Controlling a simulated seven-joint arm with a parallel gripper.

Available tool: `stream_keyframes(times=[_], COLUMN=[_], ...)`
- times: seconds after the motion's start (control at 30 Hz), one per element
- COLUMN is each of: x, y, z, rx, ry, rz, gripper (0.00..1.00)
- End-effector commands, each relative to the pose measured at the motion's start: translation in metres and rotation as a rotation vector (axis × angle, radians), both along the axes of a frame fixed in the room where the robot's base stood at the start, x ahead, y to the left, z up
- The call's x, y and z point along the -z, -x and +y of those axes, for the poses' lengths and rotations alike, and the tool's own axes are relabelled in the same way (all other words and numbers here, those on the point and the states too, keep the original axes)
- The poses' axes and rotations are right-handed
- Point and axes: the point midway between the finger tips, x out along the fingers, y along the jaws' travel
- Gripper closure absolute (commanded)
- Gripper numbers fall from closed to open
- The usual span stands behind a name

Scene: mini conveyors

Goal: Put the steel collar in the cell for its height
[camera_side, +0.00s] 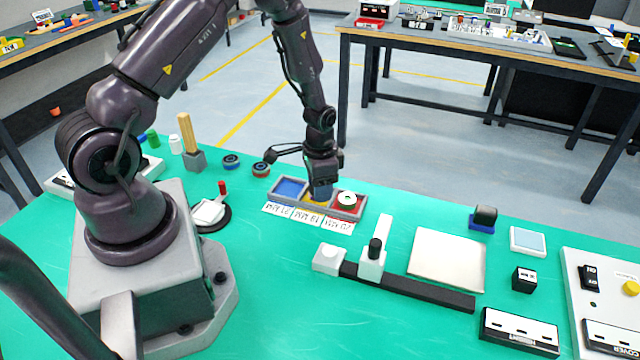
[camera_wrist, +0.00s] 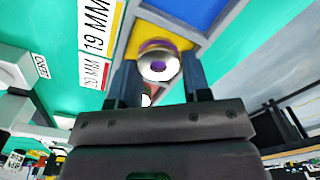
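A three-cell tray (camera_side: 274,200) stands on the green table, with a blue, a yellow and a red cell from left to right in the side view. My gripper (camera_side: 321,192) points down over the yellow middle cell. In the wrist view a shiny steel collar (camera_wrist: 158,66) with a purple-tinted part lies between my fingertips (camera_wrist: 160,72). It fills the gap, with the yellow floor (camera_wrist: 182,43) behind it. My fingers hide it in the side view. Another pale ring (camera_side: 347,198) sits in the red cell. A 19 MM label (camera_wrist: 97,27) lies before the yellow cell.
A 20 MM label (camera_wrist: 94,74) lies beside the 19 MM one. The blue cell (camera_side: 290,187) looks empty. A black rail with a white slide (camera_side: 372,262) and a white plate (camera_side: 447,260) stand nearer the front.

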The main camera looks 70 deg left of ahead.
Motion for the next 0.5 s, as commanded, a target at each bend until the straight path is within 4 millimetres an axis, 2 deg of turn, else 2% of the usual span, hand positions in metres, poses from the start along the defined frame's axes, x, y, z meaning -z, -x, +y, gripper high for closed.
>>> stream_keyframes(times=[0.03,0.07,0.5], x=[0.0035,0.0037,0.0043], y=[0.0005,0.0005,0.0014], z=[-0.0024,-0.0028,-0.0078], rx=[0.000,0.000,0.006], ry=[0.004,0.005,0.011], rz=[0.002,0.002,0.007], gripper=[0.42,0.35,0.35])
